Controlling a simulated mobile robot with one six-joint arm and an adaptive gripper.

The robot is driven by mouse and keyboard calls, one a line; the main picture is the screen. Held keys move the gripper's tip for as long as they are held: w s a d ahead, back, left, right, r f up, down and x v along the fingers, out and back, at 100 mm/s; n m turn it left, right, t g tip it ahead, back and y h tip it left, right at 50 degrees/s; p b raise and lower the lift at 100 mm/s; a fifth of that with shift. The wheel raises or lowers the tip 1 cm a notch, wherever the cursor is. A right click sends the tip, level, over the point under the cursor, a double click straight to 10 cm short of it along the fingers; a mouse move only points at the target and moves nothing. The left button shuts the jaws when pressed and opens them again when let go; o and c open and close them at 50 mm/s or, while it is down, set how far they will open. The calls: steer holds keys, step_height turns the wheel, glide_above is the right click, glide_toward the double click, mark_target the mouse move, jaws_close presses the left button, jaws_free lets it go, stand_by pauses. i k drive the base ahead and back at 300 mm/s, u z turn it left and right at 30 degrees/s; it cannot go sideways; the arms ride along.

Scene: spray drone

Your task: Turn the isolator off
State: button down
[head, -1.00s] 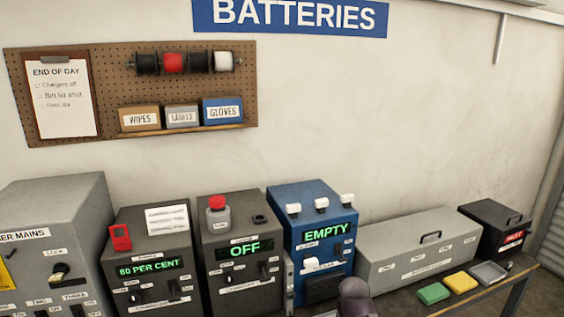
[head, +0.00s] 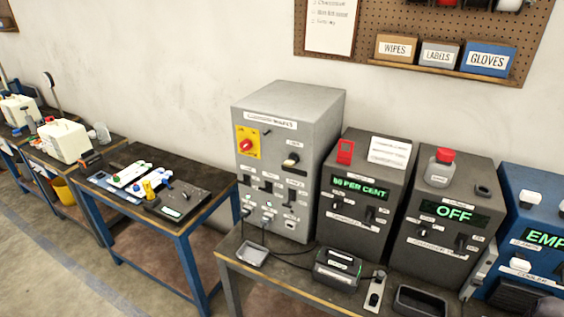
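The isolator (head: 247,145) is a red rotary knob on a yellow plate, high on the left of the front of a tall grey cabinet (head: 318,105) in the head view. The knob's exact angle is too small to tell. A label strip runs along the top of the cabinet front. Below it are a dark lever with a pale handle (head: 290,160), several black switches (head: 268,186) and sockets with plugged leads (head: 248,212). My gripper is not in view, and nothing covers the isolator.
Dark charger units reading 80 PER CENT (head: 360,187) and OFF (head: 453,213) stand right of the cabinet, then a blue unit (head: 535,200). A small tray (head: 252,254) and a black device (head: 338,268) lie in front. A lower blue-legged table (head: 150,157) stands left; floor (head: 50,270) shows beyond it.

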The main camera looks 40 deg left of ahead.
mark_target(246, 146)
steer(key=u, duration=1.55)
steer(key=k, duration=0.95)
steer(key=i, duration=0.65)
